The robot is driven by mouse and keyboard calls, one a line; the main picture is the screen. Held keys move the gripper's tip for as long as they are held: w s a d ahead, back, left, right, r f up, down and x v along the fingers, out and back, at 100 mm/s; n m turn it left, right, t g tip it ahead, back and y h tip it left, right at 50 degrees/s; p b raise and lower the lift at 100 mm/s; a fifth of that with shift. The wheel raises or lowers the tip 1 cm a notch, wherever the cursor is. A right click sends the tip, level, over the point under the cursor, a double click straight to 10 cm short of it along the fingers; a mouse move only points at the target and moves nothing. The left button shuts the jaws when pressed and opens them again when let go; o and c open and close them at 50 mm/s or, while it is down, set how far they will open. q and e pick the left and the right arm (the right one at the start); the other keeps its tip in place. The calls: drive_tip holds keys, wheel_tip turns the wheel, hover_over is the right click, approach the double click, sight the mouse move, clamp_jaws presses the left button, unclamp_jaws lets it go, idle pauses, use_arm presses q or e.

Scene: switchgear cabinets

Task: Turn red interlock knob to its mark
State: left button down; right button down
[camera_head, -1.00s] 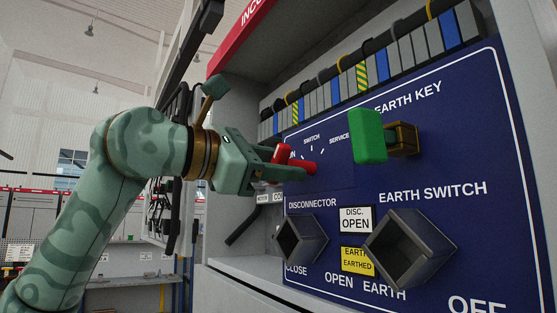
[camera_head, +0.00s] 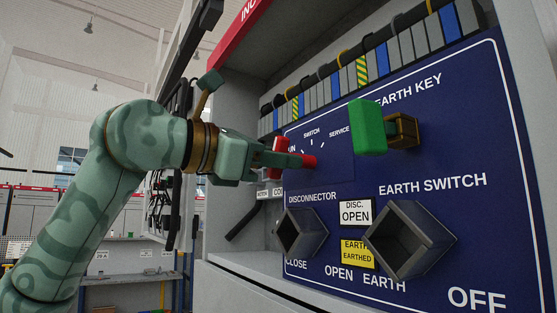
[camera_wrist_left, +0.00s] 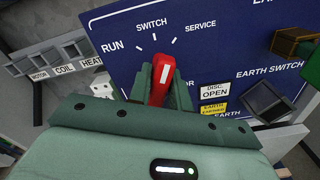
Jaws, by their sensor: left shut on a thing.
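The red interlock knob (camera_head: 306,161) sticks out of the blue panel (camera_head: 340,178) below the words SWITCH and SERVICE. In the left wrist view the knob (camera_wrist_left: 162,80) stands between my fingers. The white line on its face points nearly straight up, leaning slightly right. Short white ticks for RUN, SWITCH and SERVICE fan out above it. My left gripper (camera_head: 272,163) is shut on the knob from the left, and it also shows in the left wrist view (camera_wrist_left: 160,92). The fingers hide part of the knob's lower sides. My right gripper is not in view.
A green key block (camera_head: 368,127) sticks out to the right of the knob. Two dark square sockets, the disconnector (camera_head: 300,234) and the earth switch (camera_head: 409,240), protrude below. A row of terminals (camera_head: 400,58) runs above the panel. Open room lies left of the cabinet.

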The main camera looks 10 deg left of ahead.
use_arm(q)
drive_tip(key=n+b, duration=0.1)
drive_tip(key=n, duration=0.3)
drive_tip(key=shift+n, duration=0.4)
drive_tip(key=shift+r, duration=0.1)
drive_tip(key=c, duration=1.4)
unclamp_jaws()
drive_tip(key=shift+o, duration=0.2)
drive_tip(key=b+v, duration=0.2)
drive_tip(key=v, duration=1.4)
drive_tip(key=shift+b, duration=0.3)
drive_tip(key=shift+a, duration=0.1)
